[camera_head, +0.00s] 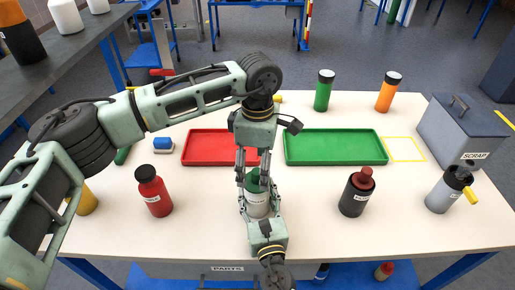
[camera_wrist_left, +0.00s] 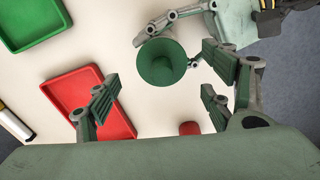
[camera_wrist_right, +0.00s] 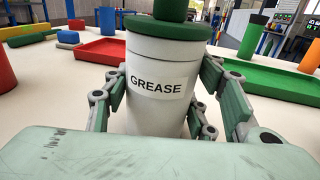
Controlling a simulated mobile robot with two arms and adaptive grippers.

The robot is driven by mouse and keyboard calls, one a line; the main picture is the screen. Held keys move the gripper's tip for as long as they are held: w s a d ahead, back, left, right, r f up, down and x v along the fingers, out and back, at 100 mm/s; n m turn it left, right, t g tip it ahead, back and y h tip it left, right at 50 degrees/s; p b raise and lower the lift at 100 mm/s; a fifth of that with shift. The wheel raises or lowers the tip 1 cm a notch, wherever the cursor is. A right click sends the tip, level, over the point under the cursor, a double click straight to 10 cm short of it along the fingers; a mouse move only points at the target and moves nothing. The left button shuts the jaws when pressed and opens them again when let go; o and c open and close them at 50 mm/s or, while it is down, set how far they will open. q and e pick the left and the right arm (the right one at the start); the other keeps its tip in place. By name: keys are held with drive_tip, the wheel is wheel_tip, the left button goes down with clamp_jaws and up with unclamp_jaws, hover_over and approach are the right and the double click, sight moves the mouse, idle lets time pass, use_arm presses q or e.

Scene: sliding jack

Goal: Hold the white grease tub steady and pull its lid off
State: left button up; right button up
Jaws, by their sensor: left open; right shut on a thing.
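The white grease tub (camera_wrist_right: 158,100) stands upright on the table, its GREASE label facing the right wrist camera. Its green lid (camera_wrist_right: 168,25) with a raised knob is on top; the left wrist view shows the lid (camera_wrist_left: 161,62) from above. My right gripper (camera_head: 260,212) is shut on the tub's body from the near side; its fingers flank the tub in the right wrist view (camera_wrist_right: 168,100). My left gripper (camera_head: 254,172) points down above the lid with its fingers open. In the left wrist view the lid lies ahead of and between the open fingers (camera_wrist_left: 160,92).
A red tray (camera_head: 200,147) and a green tray (camera_head: 335,147) lie behind the tub. A red bottle (camera_head: 154,192) stands to the left, a dark bottle (camera_head: 357,194) to the right. A grey scrap box (camera_head: 462,130) is at the right edge.

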sight(258, 170)
use_arm(q)
drive_tip(key=shift+f, duration=1.95)
drive_tip(key=shift+c, duration=0.3)
drive_tip(key=shift+r, duration=0.1)
drive_tip(key=c, duration=1.1)
